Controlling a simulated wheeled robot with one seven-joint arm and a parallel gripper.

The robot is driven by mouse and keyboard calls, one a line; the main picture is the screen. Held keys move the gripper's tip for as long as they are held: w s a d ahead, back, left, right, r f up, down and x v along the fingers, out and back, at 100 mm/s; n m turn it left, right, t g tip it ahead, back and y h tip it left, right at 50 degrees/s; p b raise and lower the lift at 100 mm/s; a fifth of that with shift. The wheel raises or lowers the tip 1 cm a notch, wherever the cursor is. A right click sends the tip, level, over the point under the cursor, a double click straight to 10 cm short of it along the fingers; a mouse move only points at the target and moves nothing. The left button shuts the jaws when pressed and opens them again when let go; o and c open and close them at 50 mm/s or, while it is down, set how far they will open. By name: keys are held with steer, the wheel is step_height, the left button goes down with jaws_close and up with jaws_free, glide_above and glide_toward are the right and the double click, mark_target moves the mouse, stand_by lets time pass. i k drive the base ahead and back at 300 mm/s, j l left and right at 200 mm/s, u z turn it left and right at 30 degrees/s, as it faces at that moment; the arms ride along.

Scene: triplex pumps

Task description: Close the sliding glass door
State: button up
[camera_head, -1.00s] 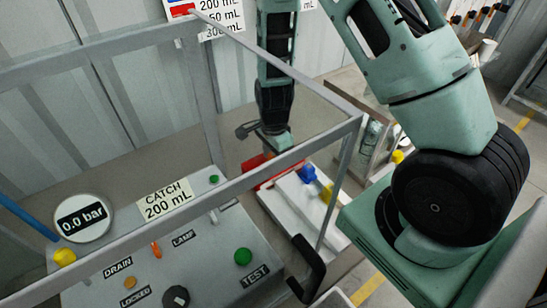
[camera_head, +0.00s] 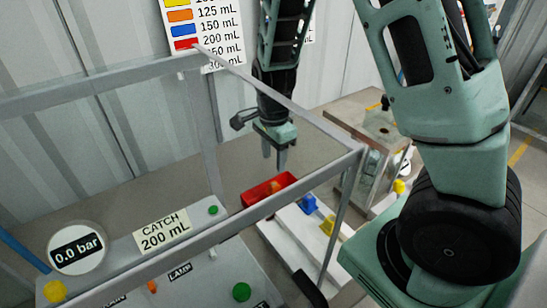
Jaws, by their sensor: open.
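The grey-framed glass enclosure (camera_head: 250,207) stands over the panel in the foreground. A black handle (camera_head: 309,290) shows at the bottom edge, below the right end of the front rail; I take it as the sliding door's handle, and it is partly cut off. The clear glass makes it hard to tell how far the door is open. My gripper (camera_head: 276,158) points down, open and empty, beyond the front rail and above a red tray (camera_head: 261,190). It is apart from the handle.
The panel carries a gauge (camera_head: 76,248), a catch sign (camera_head: 163,230) and a green button (camera_head: 241,292). A metal-framed clear box (camera_head: 372,150) stands at right.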

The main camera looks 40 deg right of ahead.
mark_target(111, 291)
steer(key=k+l, duration=0.3)
steer(key=k, duration=0.15)
steer(key=k+l, duration=0.3)
steer(key=k, duration=0.15)
